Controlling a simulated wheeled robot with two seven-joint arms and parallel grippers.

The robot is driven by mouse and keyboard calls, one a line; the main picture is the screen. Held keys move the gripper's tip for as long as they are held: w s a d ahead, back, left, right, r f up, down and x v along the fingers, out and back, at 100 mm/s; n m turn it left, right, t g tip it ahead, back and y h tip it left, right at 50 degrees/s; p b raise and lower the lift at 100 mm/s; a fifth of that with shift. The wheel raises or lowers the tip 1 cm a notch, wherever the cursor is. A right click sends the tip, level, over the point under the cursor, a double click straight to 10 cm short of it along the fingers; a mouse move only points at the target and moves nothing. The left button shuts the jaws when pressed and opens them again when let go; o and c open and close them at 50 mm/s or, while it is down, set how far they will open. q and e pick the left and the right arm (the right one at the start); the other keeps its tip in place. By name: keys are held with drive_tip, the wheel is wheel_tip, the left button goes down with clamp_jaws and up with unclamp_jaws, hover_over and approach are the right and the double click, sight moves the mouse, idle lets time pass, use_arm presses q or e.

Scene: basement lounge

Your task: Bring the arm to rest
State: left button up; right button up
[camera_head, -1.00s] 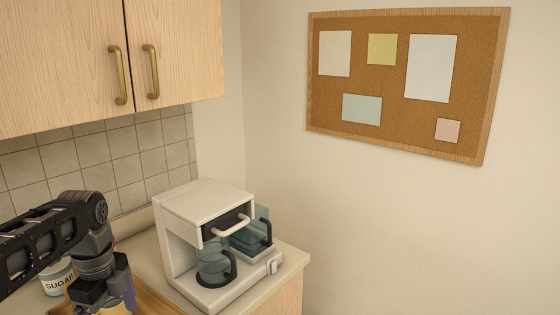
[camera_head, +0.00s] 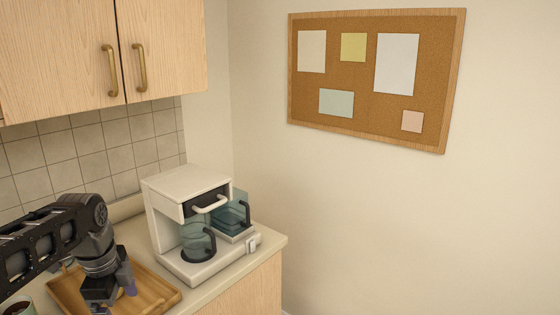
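My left arm comes in from the left, and my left gripper (camera_head: 103,298) points down over the wooden tray (camera_head: 160,295) on the counter. Its fingertips are not clear enough to tell whether they are open or shut. A small purplish thing (camera_head: 130,287) shows right beside the gripper; I cannot tell whether the gripper touches it. My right gripper is not in view.
A white coffee maker (camera_head: 185,185) with a glass pot (camera_head: 197,238) stands right of the tray. A cup with dark contents (camera_head: 17,307) shows at the bottom left. Wall cabinets (camera_head: 60,55) hang above. A corkboard (camera_head: 375,105) hangs on the right wall.

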use_arm(q)
drive_tip(key=w+d+f+n+t+h, duration=0.1)
drive_tip(key=w+d+f+n+t, duration=0.1)
drive_tip(key=w+d+f+n, duration=0.45)
drive_tip(key=w+d+f+n+t+h, duration=0.1)
drive_tip(key=d+f+n+t, duration=0.2)
drive_tip(key=f, duration=0.6)
drive_tip(key=s+d+f+n+g+h, duration=0.1)
drive_tip(key=s+d+f+n, duration=0.3)
drive_tip(key=d+f, duration=0.55)
drive_tip(key=s+d+f+n+g, duration=0.1)
drive_tip(key=s+d+f, duration=0.2)
drive_tip(key=s+f, duration=0.2)
drive_tip(key=s+d+f+n+g, duration=0.2)
drive_tip(key=s+f, duration=0.4)
drive_tip(key=s, duration=0.5)
drive_tip(key=s+d+f+n+g+h, duration=0.1)
drive_tip(key=s+d+f+g, duration=0.1)
drive_tip(key=s+d+f, duration=0.2)
drive_tip(key=s+f, duration=0.2)
drive_tip(key=s, duration=0.2)
drive_tip(key=shift+s+d+f, duration=0.15)
drive_tip(key=shift+s+d, duration=0.1)
